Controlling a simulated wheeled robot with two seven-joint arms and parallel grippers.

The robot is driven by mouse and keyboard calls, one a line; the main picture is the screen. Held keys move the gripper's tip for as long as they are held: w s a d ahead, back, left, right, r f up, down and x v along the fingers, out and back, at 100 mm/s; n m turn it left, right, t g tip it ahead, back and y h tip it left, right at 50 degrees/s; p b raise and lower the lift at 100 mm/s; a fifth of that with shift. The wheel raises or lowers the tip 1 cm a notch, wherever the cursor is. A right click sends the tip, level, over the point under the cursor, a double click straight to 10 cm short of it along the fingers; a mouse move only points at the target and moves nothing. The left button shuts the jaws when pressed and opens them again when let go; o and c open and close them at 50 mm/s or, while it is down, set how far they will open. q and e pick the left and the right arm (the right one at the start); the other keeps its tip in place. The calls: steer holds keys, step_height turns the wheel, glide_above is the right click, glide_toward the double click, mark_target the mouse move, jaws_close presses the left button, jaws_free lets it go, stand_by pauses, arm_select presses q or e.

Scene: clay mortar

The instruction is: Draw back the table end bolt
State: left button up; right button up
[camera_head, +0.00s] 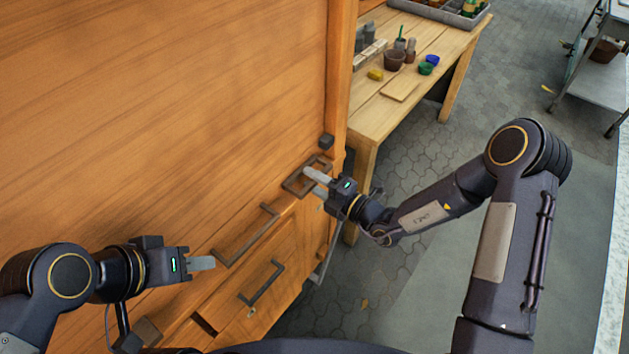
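A dark metal bolt fitting with a squared loop (293,184) sits on the right end of the orange wooden furniture. I cannot clearly make out its sliding part. My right gripper (317,183) is at this loop, with its two pale fingers apart. One finger lies over the loop and the other is just below it; whether they touch it I cannot tell. My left gripper (202,263) is at the lower left, in front of the wooden face and away from the bolt. Its fingers overlap in this view, so their gap is hidden.
Two dark bar handles (247,236) and (263,284) are on the wooden front below the bolt. A small dark block (326,141) sits above it. A workbench (430,60) with pots stands behind. Open paved floor (400,290) lies to the right.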

steer(key=v, duration=0.7)
steer(key=shift+s+d+b, duration=0.25)
steer(key=shift+d+b, duration=0.05)
steer(key=shift+b, duration=0.1)
